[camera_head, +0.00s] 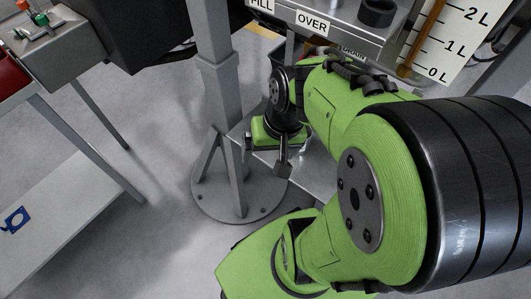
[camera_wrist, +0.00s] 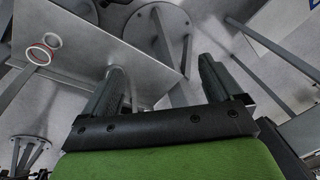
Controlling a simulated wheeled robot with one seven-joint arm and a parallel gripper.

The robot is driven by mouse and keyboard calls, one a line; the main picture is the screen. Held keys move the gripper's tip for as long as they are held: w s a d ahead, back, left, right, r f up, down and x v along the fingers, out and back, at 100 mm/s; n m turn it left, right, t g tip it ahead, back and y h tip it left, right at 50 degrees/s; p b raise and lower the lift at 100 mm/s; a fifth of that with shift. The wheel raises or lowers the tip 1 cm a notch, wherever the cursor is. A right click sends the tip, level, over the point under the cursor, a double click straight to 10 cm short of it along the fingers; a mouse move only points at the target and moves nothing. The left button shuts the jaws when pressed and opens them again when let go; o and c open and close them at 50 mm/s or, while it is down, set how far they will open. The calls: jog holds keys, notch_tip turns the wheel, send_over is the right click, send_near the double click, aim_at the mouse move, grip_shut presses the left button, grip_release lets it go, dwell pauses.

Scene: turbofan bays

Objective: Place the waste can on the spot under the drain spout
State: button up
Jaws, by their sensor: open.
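My gripper (camera_head: 267,156) points down beside the grey post, at the edge of a low grey shelf (camera_head: 318,178). In the wrist view its two dark fingers are spread apart with nothing between them (camera_wrist: 163,68). That view shows a pale shelf (camera_wrist: 100,35) with a red-edged ring (camera_wrist: 40,54) and a smaller pale ring on it at the left. I cannot tell whether either ring is the waste can or the marked spot. A partly covered label reading DRAIN (camera_head: 352,50) is under the upper tray. The spout is hidden, and no waste can is clearly recognisable.
A grey post (camera_head: 222,90) on a round base stands left of my gripper. An upper tray (camera_head: 335,15) holds a dark cup (camera_head: 377,12) beside a litre scale (camera_head: 450,45). A cart (camera_head: 65,210) stands at the left. Floor is clear between cart and post.

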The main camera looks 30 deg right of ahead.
jog(key=s+a+r+n+t+h, duration=0.1)
jog(key=s+a+r+n+t, duration=0.2)
jog(key=r, duration=0.5)
jog(key=shift+s+a+r+n+t, duration=0.3)
jog(key=shift+s+a+n, duration=0.3)
jog(key=shift+s, duration=0.5)
jog(key=shift+d, duration=0.1)
